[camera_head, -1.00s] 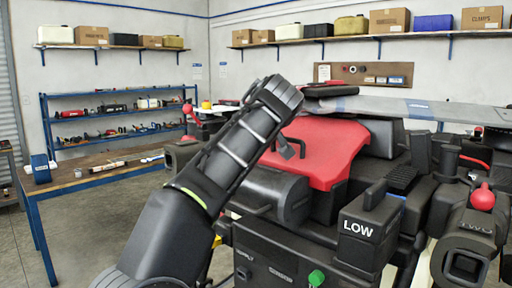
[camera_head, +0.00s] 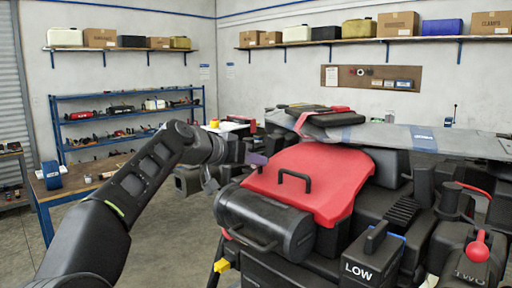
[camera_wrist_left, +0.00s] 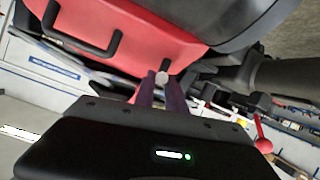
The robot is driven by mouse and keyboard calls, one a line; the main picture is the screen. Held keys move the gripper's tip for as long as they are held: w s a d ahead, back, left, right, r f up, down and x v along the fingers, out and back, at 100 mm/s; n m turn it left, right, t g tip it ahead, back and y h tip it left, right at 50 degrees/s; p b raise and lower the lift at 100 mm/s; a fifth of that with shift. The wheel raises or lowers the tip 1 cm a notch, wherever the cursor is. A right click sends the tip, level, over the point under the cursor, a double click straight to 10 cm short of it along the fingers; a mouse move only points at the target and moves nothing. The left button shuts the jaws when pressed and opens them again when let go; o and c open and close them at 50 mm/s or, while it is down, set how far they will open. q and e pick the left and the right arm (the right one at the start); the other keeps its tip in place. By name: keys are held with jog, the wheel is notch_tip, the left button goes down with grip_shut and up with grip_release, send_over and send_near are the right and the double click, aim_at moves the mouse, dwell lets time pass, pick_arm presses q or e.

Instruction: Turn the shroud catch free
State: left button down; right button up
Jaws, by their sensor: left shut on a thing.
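The red shroud (camera_head: 325,178) with a black handle (camera_head: 294,180) lies on top of the dark drone body. My left gripper (camera_head: 258,159) is at the shroud's far left edge in the head view, its purple fingers low beside it. In the left wrist view the fingers (camera_wrist_left: 161,92) are closed together on a small grey catch (camera_wrist_left: 162,78) at the edge of the red shroud (camera_wrist_left: 150,42). Most of the catch is hidden between the fingers, so its turn angle cannot be told. My right gripper is out of view.
A black cylinder (camera_head: 265,222) sits in front of the shroud. A box marked LOW (camera_head: 372,262) and a red knob (camera_head: 478,246) stand at the right. A grey panel (camera_head: 400,135) spans behind. A workbench (camera_head: 85,182) stands at the left, with open floor between.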

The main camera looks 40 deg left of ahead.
pick_arm(q)
jog(key=shift+a+m+h+p, duration=0.15)
jog(key=shift+m+h+p, duration=0.45)
jog(key=shift+h, duration=0.3)
jog(key=shift+f, duration=0.1)
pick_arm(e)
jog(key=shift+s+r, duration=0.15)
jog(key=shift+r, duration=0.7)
pick_arm(q)
jog(key=shift+f, duration=0.15)
jog(key=c, duration=1.4)
grip_release()
jog(key=b+v, duration=0.1)
jog(key=v, duration=0.5)
jog(key=shift+s+a+r+b, duration=0.1)
jog(key=shift+s+r+b, duration=0.15)
jog(key=shift+s+b, duration=0.1)
jog(key=shift+s+a+r, duration=0.1)
jog(key=shift+s+r, duration=0.15)
jog(key=shift+s, duration=0.2)
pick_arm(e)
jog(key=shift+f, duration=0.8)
